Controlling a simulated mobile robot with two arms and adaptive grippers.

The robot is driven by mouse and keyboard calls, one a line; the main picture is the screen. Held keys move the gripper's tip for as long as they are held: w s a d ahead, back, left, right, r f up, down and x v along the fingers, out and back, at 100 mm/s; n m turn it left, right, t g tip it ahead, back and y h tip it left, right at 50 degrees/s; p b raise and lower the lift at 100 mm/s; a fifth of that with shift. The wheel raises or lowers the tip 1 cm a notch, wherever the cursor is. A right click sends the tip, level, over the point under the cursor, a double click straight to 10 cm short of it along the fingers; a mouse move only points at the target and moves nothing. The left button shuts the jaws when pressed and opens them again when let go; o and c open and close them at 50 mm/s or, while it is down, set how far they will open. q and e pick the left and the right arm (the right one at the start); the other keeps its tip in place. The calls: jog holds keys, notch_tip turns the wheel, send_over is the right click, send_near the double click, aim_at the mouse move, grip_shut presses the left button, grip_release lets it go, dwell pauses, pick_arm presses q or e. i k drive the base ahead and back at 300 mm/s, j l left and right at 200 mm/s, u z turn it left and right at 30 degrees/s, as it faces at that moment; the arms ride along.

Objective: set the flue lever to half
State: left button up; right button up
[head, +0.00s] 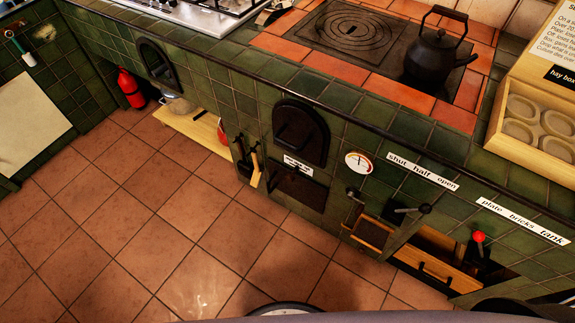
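The flue lever (412,209) is on the green tiled front of the stove, below a white label strip (422,172) reading "shut half open". It is a short rod with a black knob at its right end. The rod lies nearly level and points right, towards the "open" end of the label. Neither of my grippers shows in the head view, so nothing is seen touching the lever.
A red-knobbed lever (479,238) sits to the right under a "plate bricks tank" label (522,221). A round dial (359,163) and a smaller handle (354,194) are to the left. An open wooden drawer (436,268) is below. A kettle (434,55) stands on top. The tiled floor in front is clear.

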aim_at(426, 208)
jog(key=z, duration=1.5)
